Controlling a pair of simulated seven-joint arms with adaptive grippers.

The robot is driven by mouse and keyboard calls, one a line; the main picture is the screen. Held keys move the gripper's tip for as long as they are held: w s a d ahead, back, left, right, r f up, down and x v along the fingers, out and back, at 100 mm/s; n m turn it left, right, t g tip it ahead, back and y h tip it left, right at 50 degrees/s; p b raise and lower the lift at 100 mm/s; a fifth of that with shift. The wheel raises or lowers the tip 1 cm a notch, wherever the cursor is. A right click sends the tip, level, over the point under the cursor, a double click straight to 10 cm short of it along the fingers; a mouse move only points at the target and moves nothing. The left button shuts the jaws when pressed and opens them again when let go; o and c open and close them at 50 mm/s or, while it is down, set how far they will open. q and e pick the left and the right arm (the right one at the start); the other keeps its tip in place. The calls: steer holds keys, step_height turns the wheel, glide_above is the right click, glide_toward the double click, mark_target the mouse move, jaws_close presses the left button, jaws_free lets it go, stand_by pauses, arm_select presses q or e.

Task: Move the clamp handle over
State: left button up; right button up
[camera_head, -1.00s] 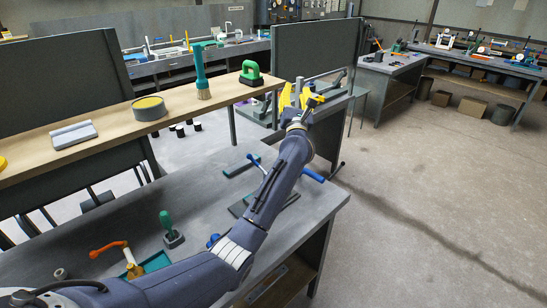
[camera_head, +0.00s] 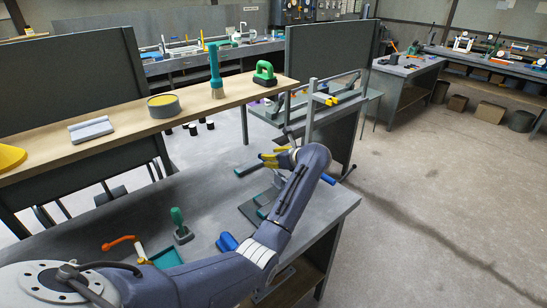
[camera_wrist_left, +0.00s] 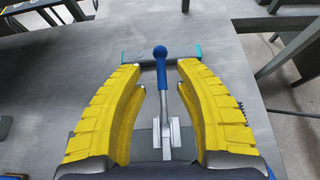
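The clamp's dark plate (camera_head: 249,212) shows partly. My right gripper is not in view.
The grey bench (camera_head: 205,190) also carries a green-handled tool (camera_head: 180,222), an orange-handled tool (camera_head: 118,242) and a blue object (camera_head: 227,242). A wooden shelf (camera_head: 120,123) runs behind, holding a brush (camera_head: 216,75) and tin (camera_head: 163,107). Open floor is at right.

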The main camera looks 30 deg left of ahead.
arm_select(q)
steer(key=shift+o, duration=0.4)
steer(key=x, duration=0.8)
steer(key=shift+a+r, duration=0.1)
jaws_close()
